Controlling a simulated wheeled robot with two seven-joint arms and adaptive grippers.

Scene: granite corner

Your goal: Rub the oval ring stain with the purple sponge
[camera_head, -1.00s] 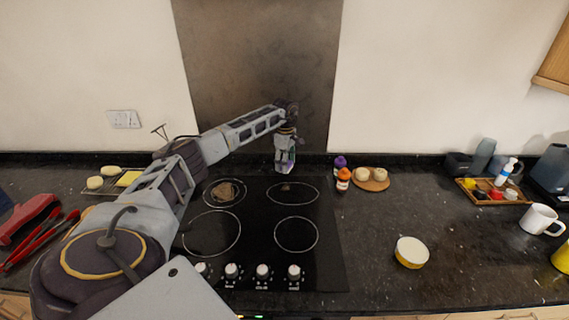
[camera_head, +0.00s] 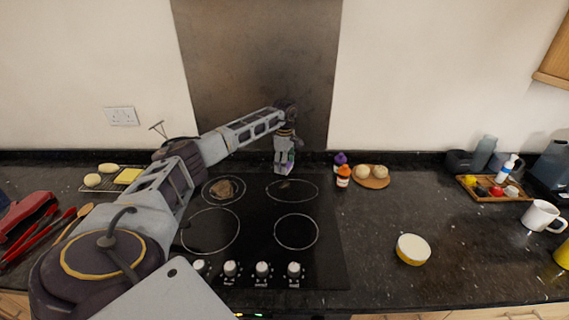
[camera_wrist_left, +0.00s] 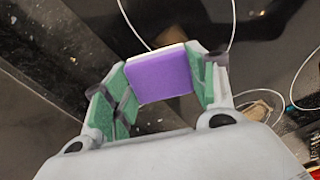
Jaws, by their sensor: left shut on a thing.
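My left gripper (camera_head: 285,168) is shut on the purple sponge (camera_wrist_left: 160,74), held between its green-lined fingers. In the head view only a sliver of purple shows at the fingertips. The gripper is over the back edge of the black hob, behind the rear right oval outline. A brown patch (camera_head: 223,189) lies in the rear left ring, and a small brown mark (camera_head: 285,184) in the rear right outline. I cannot tell for sure which is the oval ring stain. A tan, rounded mark (camera_wrist_left: 262,106) shows right of the gripper in the wrist view. My right gripper is not in view.
A yellow-sided round tin (camera_head: 412,250) stands farther right. Knobs (camera_head: 262,269) line the hob front. Counter between is clear.

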